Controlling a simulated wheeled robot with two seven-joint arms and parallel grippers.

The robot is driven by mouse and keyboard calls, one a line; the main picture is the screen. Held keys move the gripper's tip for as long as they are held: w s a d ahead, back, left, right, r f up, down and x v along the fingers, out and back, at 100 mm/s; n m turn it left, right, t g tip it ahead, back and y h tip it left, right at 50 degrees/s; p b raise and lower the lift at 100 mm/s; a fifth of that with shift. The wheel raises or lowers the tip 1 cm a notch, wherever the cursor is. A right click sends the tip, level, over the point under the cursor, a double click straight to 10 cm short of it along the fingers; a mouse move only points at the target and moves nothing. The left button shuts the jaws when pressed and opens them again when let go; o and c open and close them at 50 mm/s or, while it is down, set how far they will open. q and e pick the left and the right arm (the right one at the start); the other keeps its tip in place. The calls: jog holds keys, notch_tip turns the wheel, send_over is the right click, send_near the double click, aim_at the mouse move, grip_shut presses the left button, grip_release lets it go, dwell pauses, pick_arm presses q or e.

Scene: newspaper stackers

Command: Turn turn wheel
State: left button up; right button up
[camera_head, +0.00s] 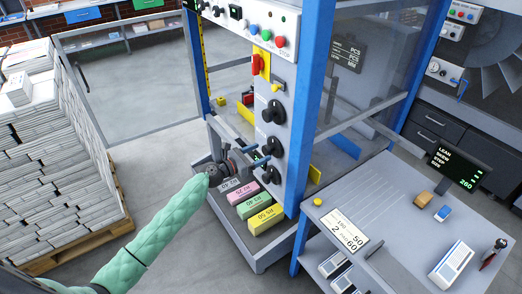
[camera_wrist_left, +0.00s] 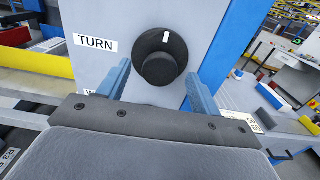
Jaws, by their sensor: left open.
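The black turn wheel (camera_wrist_left: 162,57) is a round knob with a white mark on a grey panel, beside a label reading TURN, in the left wrist view. My left gripper (camera_wrist_left: 158,85) is open, with one blue finger on each side of the wheel in this view. I cannot tell whether the fingers touch it. In the head view my left gripper (camera_head: 256,155) points at the panel by the middle black knob (camera_head: 272,147), which seems to be the same wheel. My right gripper is not in view.
Other black knobs sit above (camera_head: 273,112) and below (camera_head: 271,175) on the panel. Coloured blocks (camera_head: 265,219) lie in the tray below my gripper. A blue post (camera_head: 302,140) stands right of the panel. A grey table (camera_head: 375,205) is at right, paper stacks (camera_head: 55,150) at left.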

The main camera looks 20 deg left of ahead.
pick_arm(q)
jog(key=shift+w+d, duration=0.5)
jog(key=shift+w, duration=0.05)
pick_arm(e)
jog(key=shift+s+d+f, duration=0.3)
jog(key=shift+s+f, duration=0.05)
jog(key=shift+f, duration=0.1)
pick_arm(q)
jog(key=shift+c, duration=0.2)
jog(key=c, duration=0.9)
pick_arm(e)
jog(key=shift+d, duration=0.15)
pick_arm(q)
jog(key=shift+f, duration=0.1)
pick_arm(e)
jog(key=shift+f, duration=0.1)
